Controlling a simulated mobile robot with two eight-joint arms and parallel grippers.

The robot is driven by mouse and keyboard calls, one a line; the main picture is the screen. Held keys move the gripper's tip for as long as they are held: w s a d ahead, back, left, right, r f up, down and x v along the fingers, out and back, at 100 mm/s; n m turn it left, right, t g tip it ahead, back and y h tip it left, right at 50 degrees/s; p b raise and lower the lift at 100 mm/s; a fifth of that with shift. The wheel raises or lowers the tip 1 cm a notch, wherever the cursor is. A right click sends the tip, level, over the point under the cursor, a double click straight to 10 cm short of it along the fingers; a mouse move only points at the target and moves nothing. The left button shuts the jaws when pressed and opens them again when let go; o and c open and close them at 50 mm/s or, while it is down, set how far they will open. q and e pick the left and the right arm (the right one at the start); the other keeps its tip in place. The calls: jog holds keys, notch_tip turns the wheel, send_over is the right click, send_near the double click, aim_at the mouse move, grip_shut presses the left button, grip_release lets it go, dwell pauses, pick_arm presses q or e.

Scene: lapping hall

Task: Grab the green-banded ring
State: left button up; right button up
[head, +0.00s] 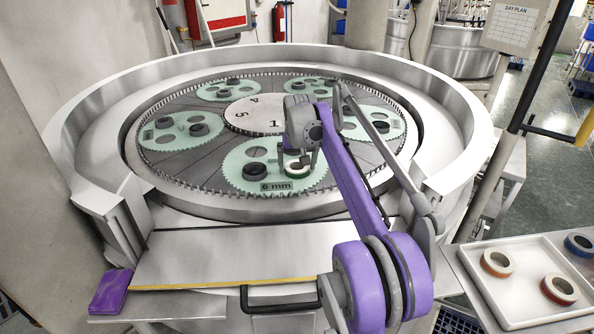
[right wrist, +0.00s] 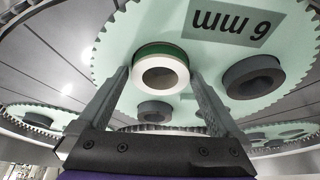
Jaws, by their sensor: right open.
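The green-banded ring (right wrist: 158,52), pale with a green band, sits on the front green toothed carrier marked 6 mm (right wrist: 230,22). In the head view the ring (head: 294,174) is partly hidden by my right gripper (head: 302,162). My right gripper (right wrist: 162,76) is open, its fingers standing on either side of the ring. In the right wrist view a small gap seems to show between the ring and each finger. My left gripper is not in view.
Dark rings (head: 252,170) sit on this carrier and the other carriers (head: 180,131). A high round wall (head: 90,190) surrounds the plate, open at the front above a flat shelf (head: 220,262). A white tray (head: 520,308) with red- and blue-banded rings stands at the right.

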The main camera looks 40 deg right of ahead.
jog(key=shift+r, duration=0.1)
jog(key=c, duration=1.5)
jog(key=shift+r, duration=0.1)
jog(key=shift+c, duration=0.2)
